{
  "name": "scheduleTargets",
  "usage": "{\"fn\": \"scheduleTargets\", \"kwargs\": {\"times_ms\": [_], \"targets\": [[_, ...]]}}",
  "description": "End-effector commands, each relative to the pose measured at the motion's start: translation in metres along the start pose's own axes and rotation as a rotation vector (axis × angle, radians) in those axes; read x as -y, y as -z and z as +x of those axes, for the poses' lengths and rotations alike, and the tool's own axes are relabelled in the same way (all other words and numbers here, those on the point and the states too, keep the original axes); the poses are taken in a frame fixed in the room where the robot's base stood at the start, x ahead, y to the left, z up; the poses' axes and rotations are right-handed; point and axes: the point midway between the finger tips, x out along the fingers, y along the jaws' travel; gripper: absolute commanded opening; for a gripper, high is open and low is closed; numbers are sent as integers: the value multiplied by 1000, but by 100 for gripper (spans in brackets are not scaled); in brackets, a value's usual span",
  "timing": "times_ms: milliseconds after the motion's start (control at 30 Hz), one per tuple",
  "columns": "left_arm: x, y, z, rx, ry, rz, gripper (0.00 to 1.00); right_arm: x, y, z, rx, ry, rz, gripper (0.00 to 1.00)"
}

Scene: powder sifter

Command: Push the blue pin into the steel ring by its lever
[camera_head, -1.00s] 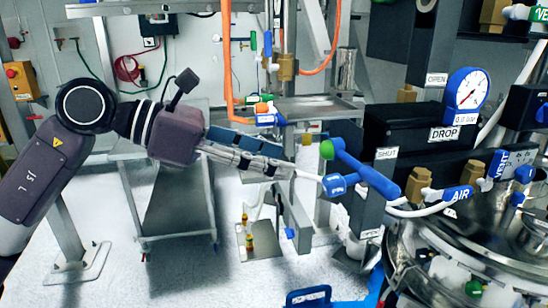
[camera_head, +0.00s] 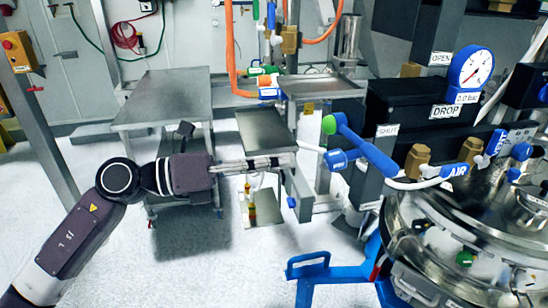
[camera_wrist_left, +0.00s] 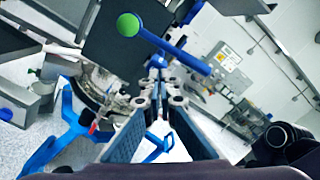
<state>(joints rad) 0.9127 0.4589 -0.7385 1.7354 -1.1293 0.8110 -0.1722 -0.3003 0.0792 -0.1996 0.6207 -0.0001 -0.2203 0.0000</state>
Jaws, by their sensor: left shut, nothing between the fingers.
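A blue lever (camera_head: 365,150) with a green round end (camera_head: 329,124) slopes down to the right in front of the black valve block. It also shows in the left wrist view (camera_wrist_left: 175,47), above the fingers. A short blue cylinder (camera_head: 338,160) with a white hose sits below the lever; I cannot tell whether it is the pin. I cannot make out the steel ring. My left gripper (camera_head: 290,161) is shut and empty, left of the lever and lower than its green end, with a gap between them. In the left wrist view its fingertips (camera_wrist_left: 160,92) meet. My right gripper is out of view.
A pressure gauge (camera_head: 471,68) and black blocks with labels stand at the right. A steel vessel (camera_head: 455,235) is at the lower right, with a blue frame (camera_head: 335,273) beside it. A grey table (camera_head: 165,95) stands behind my left arm.

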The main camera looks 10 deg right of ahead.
Motion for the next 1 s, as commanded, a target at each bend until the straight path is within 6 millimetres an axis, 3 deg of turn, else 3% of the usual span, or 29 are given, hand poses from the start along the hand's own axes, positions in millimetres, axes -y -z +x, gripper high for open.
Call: {"fn": "scheduleTargets", "kwargs": {"times_ms": [400, 1000], "targets": [[2, -1, 45, -2, 2, 2, 0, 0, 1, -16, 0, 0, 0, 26], [1, 0, 52, -2, 0, 4, 0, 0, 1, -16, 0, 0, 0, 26]]}}
